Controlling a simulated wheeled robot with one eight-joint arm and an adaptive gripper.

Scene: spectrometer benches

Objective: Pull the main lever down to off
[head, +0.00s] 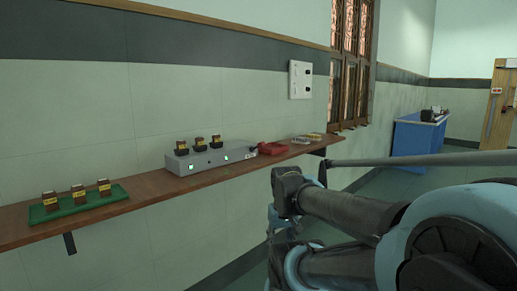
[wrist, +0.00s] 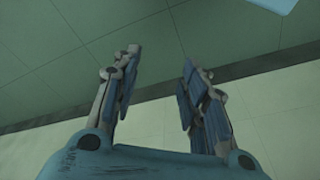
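A wooden board (head: 500,105) stands at the far right in the head view, cut by the picture edge. It carries a small red-and-white label and a slim grey upright part (head: 493,113) that may be the main lever; it is too small to tell its position. My gripper (wrist: 160,60) is open and empty in the wrist view, its two fingers apart above a tiled floor. It is far from the board. In the head view, my arm fills the lower right, and the fingers cannot be made out clearly.
A wooden wall shelf (head: 146,190) runs along the left, holding a green tray (head: 49,214) of small blocks, a grey instrument box (head: 209,162) and a red item (head: 272,149). A white panel (head: 300,79) hangs above. A blue bench (head: 417,136) stands at the back.

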